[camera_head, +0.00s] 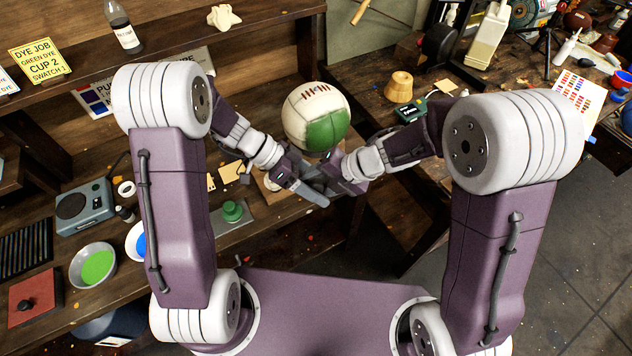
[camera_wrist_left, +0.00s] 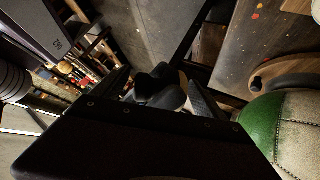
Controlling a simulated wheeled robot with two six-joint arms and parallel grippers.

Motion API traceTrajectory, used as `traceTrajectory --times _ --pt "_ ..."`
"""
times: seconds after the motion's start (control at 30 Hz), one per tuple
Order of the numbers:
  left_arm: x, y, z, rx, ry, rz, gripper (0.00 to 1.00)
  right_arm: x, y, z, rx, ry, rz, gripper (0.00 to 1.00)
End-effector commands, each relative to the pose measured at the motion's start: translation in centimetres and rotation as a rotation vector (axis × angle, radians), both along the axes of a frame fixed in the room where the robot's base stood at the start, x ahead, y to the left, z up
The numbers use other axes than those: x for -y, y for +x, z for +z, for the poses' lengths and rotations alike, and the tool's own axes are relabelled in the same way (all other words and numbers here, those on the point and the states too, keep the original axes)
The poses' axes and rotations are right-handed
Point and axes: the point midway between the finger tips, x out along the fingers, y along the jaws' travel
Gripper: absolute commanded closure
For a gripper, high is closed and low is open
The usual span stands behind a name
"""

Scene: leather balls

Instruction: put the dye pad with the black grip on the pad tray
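A green-gripped pad (camera_head: 232,211) sits on a small grey tray (camera_head: 226,241) nearer the middle. My left gripper (camera_head: 312,188) is over the bench front near the ball, well right of both pads.
A green-and-white ball (camera_head: 317,117) stands just behind my grippers and shows in the left wrist view (camera_wrist_left: 288,130). A bowl of green dye (camera_head: 93,266), a blue-grey radio (camera_head: 84,207) and a ribbed black mat (camera_head: 24,250) lie near the red pad. A shelf runs above the bench.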

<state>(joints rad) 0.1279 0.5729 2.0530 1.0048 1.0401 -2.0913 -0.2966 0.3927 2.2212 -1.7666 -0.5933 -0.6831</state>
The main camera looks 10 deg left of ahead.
Motion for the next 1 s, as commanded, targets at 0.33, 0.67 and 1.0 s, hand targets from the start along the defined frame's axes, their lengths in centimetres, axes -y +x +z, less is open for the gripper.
traceTrajectory --times 0.33,0.67,1.0 --pt "-1.8 0.3 1.7 0.005 -0.001 0.004 0.17 0.0 0.0 0.0 0.000 0.000 0.000 0.93" --pt "-7.7 0.7 6.9 0.003 0.001 0.002 0.17 0.0 0.0 0.0 0.000 0.000 0.000 0.93" --pt "-8.9 0.7 8.0 -0.024 0.003 0.021 0.17 0.0 0.0 0.0 0.000 0.000 0.000 0.93"
